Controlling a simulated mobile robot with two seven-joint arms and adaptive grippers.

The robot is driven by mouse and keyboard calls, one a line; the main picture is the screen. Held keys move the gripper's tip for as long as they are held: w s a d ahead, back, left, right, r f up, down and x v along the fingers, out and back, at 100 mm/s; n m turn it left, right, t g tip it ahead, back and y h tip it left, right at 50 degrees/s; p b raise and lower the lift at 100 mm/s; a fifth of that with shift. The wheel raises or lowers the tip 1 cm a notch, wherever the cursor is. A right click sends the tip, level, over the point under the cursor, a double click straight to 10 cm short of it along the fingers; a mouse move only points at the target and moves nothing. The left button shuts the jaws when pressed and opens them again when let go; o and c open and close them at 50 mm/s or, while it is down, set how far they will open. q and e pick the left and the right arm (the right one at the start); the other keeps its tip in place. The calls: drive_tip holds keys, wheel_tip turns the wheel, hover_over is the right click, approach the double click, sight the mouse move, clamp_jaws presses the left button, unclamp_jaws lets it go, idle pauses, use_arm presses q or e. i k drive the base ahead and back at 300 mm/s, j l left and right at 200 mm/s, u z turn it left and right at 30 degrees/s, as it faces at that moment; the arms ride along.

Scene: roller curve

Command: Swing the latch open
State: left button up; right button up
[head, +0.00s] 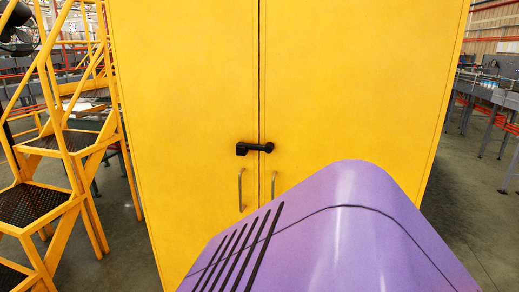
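The black latch (255,148) sits across the seam between the two doors of a tall yellow cabinet (190,80). It lies about horizontal, with a blocky left end on the left door and a rounded right end reaching onto the right door. Both doors are shut. Below the latch, a metal handle (241,190) stands upright on the left door. A second handle (274,184) is on the right door. Neither of my grippers can be made out in the head view, and nothing touches the latch.
A large purple shell with dark slots fills the lower right close to the camera and hides the lower right door. A yellow stair ladder (72,150) stands left of the cabinet. Grey conveyors (490,95) stand at the far right. Open floor (465,200) shows right of the cabinet.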

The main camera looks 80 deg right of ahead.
sight(269, 147)
drive_tip(key=z, duration=3.2)
drive_tip(key=j+z, duration=0.1)
drive_tip(key=z, duration=0.3)
drive_tip(key=j+z, duration=0.1)
drive_tip(key=z, duration=0.3)
drive_tip(key=j+z, duration=0.1)
drive_tip(key=z, duration=0.3)
drive_tip(key=j+z, duration=0.35)
drive_tip(key=k+j+z, duration=0.1)
drive_tip(key=j+z, duration=0.4)
drive_tip(key=z, duration=0.15)
drive_tip(key=k+j+z, duration=0.25)
drive_tip(key=j, duration=0.2)
drive_tip(key=k+j+z, duration=0.3)
drive_tip(key=k+j, duration=0.1)
